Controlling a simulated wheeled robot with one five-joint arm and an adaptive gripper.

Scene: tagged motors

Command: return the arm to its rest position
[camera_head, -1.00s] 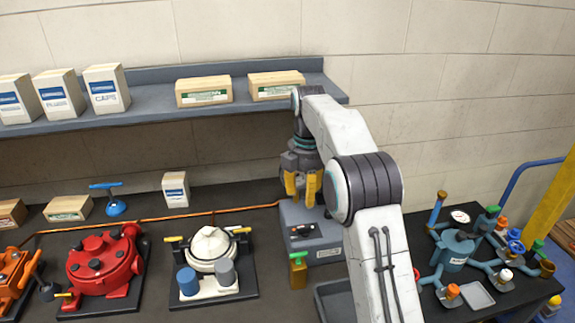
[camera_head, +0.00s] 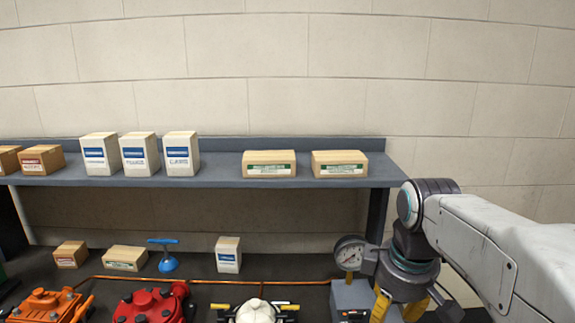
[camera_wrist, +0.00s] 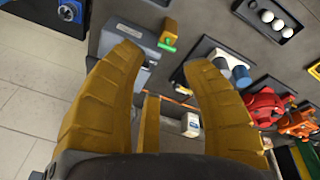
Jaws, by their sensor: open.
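A blue-grey shelf (camera_head: 225,182) carries several boxes along the wall. Below it, a red motor (camera_head: 150,305), an orange motor (camera_head: 45,305) and a white motor (camera_head: 255,311) stand on the dark bench.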

